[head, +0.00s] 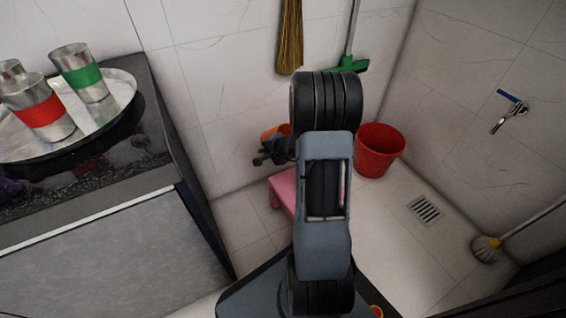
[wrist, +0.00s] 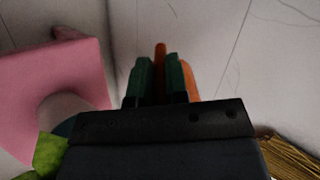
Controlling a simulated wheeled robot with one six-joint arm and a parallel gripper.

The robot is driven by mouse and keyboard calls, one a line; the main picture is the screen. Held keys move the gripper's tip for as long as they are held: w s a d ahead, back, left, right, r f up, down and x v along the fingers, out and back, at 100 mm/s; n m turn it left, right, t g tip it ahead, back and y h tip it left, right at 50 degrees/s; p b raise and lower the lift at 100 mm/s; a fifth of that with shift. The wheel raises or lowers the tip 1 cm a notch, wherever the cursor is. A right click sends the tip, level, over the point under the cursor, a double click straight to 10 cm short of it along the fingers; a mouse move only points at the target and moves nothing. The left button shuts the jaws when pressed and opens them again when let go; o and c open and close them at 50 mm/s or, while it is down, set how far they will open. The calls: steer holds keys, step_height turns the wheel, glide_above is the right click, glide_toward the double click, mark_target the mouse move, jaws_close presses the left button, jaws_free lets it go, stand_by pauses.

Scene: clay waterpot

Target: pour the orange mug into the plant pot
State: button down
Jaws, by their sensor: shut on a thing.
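My gripper (head: 268,152) is shut on the orange mug (head: 276,131), just left of my arm in the head view and near the back wall. In the wrist view, a thin orange part of the mug (wrist: 160,55) shows between my green fingers (wrist: 158,78), with more orange at their right. The mug's opening and contents are hidden. In the wrist view, a pale rounded thing (wrist: 66,112), perhaps the plant pot, shows at the pink stool, with green leaves (wrist: 50,153) below it. My arm hides the pot in the head view.
The pink stool (head: 283,190) stands partly behind my arm. A red bucket (head: 380,150) stands right of it. A counter at left bears a round tray (head: 124,94) with metal cups. A broom (head: 290,40) hangs on the back wall; the floor by the drain (head: 425,209) is clear.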

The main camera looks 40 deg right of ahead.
steer(key=shift+m+g+h, duration=0.4)
steer(key=shift+g+h, duration=0.1)
steer(key=shift+g, duration=0.1)
steer(key=d+f, duration=0.1)
steer(key=d, duration=0.1)
steer(key=s+d+f, duration=0.1)
steer(key=d, duration=0.1)
steer(key=d+f+b, duration=0.1)
steer(key=d, duration=0.1)
steer(key=shift+s+d, duration=0.15)
steer(key=shift+s, duration=0.05)
steer(key=r+g+p, duration=0.1)
steer(key=p, duration=0.1)
steer(key=shift+p, duration=0.3)
steer(key=p, duration=0.2)
steer(key=shift+r+g+p, duration=0.15)
steer(key=shift+g+p, duration=0.15)
steer(key=r+g+p, duration=0.1)
steer(key=g+p, duration=0.1)
steer(key=p, duration=0.9)
steer(key=shift+r+h, duration=0.1)
steer(key=shift+h, duration=0.2)
steer(key=p, duration=0.3)
steer(key=shift+g, duration=0.3)
steer(key=shift+f+p, duration=0.2)
steer(key=shift+p, duration=0.2)
steer(key=shift+r, duration=0.1)
